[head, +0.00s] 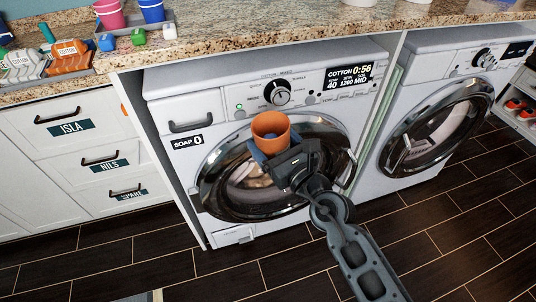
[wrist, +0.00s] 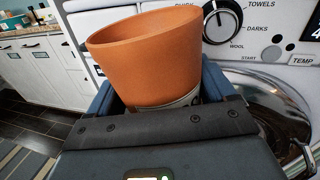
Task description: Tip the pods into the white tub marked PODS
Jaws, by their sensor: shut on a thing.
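My gripper (head: 277,155) is shut on an orange cup (head: 271,130) and holds it in the air in front of the left washing machine. In the wrist view the orange cup (wrist: 148,58) sits between the blue fingers, mouth up and slightly tilted. A pale patch with dark marks shows low on its side, mostly hidden by the gripper. Its bottom inside is hidden, so I cannot tell what it holds. No tub marked PODS can be read. The bases of white containers (head: 358,2) show at the top edge of the head view, cut off and without readable labels.
The left washer (head: 220,85) and right washer (head: 440,80) stand under a granite counter (head: 235,30). Labelled drawers (head: 70,128) are at left. Dark floor is clear.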

